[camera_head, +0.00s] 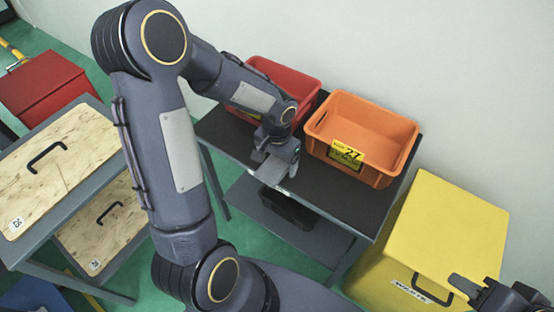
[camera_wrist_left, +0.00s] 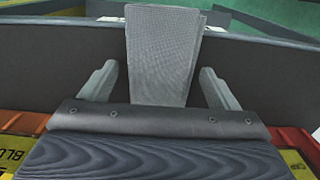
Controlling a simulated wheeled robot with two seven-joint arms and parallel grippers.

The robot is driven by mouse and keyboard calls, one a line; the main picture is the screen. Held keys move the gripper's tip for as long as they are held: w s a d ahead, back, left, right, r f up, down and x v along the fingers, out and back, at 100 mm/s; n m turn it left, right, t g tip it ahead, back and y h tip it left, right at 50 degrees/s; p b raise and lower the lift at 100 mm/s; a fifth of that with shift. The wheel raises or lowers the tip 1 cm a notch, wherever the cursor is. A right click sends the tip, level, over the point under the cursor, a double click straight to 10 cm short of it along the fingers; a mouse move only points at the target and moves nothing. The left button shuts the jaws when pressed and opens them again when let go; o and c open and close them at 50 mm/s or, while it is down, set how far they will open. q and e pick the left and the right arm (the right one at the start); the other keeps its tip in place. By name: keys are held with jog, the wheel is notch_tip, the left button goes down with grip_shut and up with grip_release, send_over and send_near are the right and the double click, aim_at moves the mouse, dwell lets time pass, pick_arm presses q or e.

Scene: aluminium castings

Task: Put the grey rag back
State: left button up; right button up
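The grey rag (camera_wrist_left: 163,55) is a light grey, folded, finely textured piece, seen between the fingers of my left gripper (camera_wrist_left: 160,85) in the left wrist view. A gap shows on each side between rag and finger, so the gripper looks open around it. In the head view my left gripper (camera_head: 275,155) points down over the front part of the dark table (camera_head: 330,194), and the rag (camera_head: 270,172) shows as a light grey patch under it. My right gripper (camera_head: 478,292) is partly in view at the lower right, away from the table; its opening is unclear.
A red bin (camera_head: 290,80) and an orange bin (camera_head: 390,135) with a yellow label stand at the table's back. A yellow waste box (camera_head: 450,225) is at right. A dark object (camera_head: 287,210) lies on the lower shelf. Wooden lidded units (camera_head: 60,165) stand at left.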

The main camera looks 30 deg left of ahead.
aim_at(277, 163)
pick_arm(q)
jog(key=shift+r, duration=0.5)
notch_tip(277, 163, up, 11)
jog(key=p, duration=0.2)
jog(key=s+d+r+n+t+h, duration=0.1)
jog(key=s+d+r+t+h, duration=0.1)
jog(key=s, duration=0.6)
jog(key=s+d+r+n+t+h, duration=0.1)
jog(key=s+d+r+t, duration=0.1)
jog(key=s, duration=0.7)
notch_tip(277, 163, up, 3)
jog(key=shift+d+f+t+h, duration=0.2)
jog(key=shift+t+h, duration=0.2)
jog(key=shift+t, duration=0.4)
jog(key=shift+a+n, duration=0.1)
jog(key=shift+n, duration=0.2)
